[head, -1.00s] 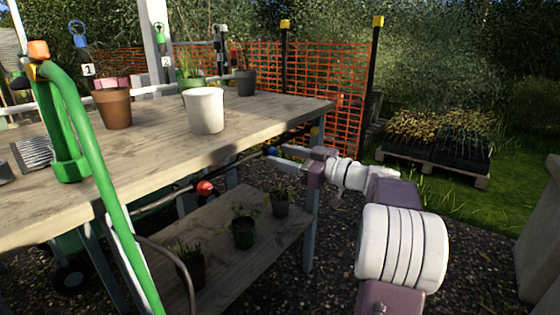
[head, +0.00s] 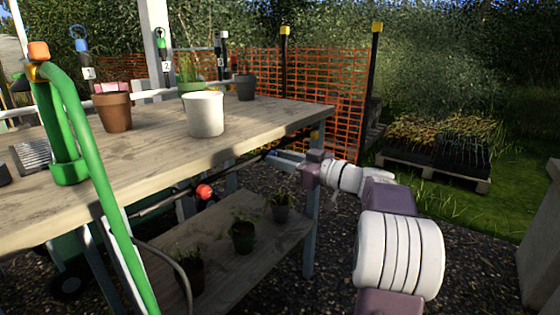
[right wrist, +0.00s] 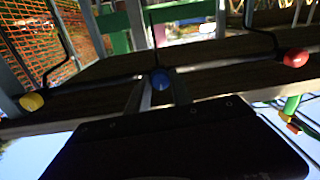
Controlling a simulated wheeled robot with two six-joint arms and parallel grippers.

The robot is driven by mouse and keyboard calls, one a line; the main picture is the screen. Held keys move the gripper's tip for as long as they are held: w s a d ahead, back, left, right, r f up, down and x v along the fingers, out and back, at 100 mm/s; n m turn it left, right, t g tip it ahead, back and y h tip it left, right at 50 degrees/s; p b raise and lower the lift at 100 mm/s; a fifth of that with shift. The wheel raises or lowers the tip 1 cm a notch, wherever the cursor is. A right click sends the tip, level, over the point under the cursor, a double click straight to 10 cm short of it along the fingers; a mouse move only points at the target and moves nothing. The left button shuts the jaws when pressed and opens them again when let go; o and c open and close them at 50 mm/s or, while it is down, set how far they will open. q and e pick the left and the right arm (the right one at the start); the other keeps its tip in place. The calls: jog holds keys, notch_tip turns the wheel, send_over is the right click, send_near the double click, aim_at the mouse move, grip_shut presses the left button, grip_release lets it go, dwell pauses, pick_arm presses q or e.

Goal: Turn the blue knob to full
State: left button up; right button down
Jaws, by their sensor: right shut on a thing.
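The blue knob (right wrist: 160,80) sits on a dark pipe under the bench edge, in the upper middle of the right wrist view. My right gripper (right wrist: 161,91) has one finger on each side of it and is shut on it. In the head view my right gripper (head: 284,157) reaches in from the right to the pipe below the bench top, and its fingers largely hide the knob. The knob's exact turn angle cannot be read. My left gripper is not in view.
A red knob (head: 205,192) and a yellow knob (right wrist: 32,102) sit on the same pipe line. The wooden bench (head: 150,145) holds a white pot (head: 204,115) and a terracotta pot (head: 113,112). A lower shelf (head: 222,262) with potted plants lies below.

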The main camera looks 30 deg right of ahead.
jog(key=shift+a+n+t+h+p, duration=0.15)
jog(key=shift+n+h+p, duration=0.35)
jog(key=shift+n+p, duration=5.7)
jog(key=shift+n+t+h+p, duration=0.25)
jog(key=shift+n+h+p, duration=0.4)
jog(key=shift+n, duration=10.95)
jog(key=c, duration=1.1)
grip_release()
jog(key=shift+c, duration=0.2)
